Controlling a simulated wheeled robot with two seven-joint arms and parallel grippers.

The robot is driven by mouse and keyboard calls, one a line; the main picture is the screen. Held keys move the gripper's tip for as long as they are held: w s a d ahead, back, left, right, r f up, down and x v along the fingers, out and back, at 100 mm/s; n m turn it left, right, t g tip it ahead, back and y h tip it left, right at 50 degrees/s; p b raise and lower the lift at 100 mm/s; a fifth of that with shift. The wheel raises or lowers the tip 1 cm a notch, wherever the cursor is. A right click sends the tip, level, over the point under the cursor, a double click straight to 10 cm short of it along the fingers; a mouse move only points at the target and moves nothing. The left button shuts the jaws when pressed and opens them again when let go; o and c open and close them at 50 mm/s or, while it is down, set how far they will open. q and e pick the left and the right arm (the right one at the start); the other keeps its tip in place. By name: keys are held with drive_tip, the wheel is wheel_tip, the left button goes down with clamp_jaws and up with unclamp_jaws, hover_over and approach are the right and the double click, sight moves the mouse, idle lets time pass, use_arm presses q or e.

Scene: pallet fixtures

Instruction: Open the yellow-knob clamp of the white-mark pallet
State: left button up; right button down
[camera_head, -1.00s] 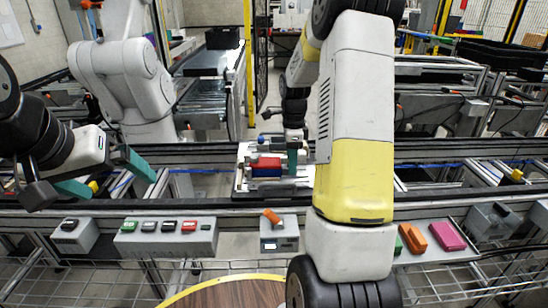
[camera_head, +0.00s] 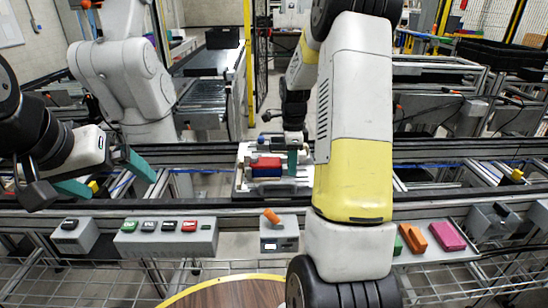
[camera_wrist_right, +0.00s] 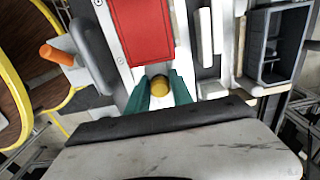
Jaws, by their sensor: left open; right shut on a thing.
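The pallet (camera_head: 243,184) sits on the conveyor in the middle of the head view, with a red block (camera_head: 265,163) on a blue one held in its fixture. In the right wrist view the yellow knob (camera_wrist_right: 160,84) of a clamp lies just below the red block (camera_wrist_right: 143,30). My right gripper (camera_wrist_right: 161,90) has its teal fingers on both sides of the yellow knob and is shut on it. In the head view my right arm hides part of the pallet and the knob. My left gripper (camera_head: 110,182) is open and empty at the far left, above the conveyor. I cannot make out a white mark.
A grey box with an orange handle (camera_head: 271,216) stands in front of the pallet. A button box (camera_head: 165,238) is at the front left. Orange and pink blocks (camera_head: 447,237) lie at the front right. A round wooden table (camera_head: 235,295) is nearest.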

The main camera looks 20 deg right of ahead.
drive_tip(key=shift+d, duration=0.15)
drive_tip(key=shift+s+d, duration=0.15)
drive_tip(key=shift+d, duration=0.45)
drive_tip(key=shift+s+d, duration=0.15)
drive_tip(key=shift+d, duration=0.45)
drive_tip(key=c, duration=1.3)
unclamp_jaws()
drive_tip(key=shift+a+r, duration=0.1)
drive_tip(key=shift+r, duration=3.9)
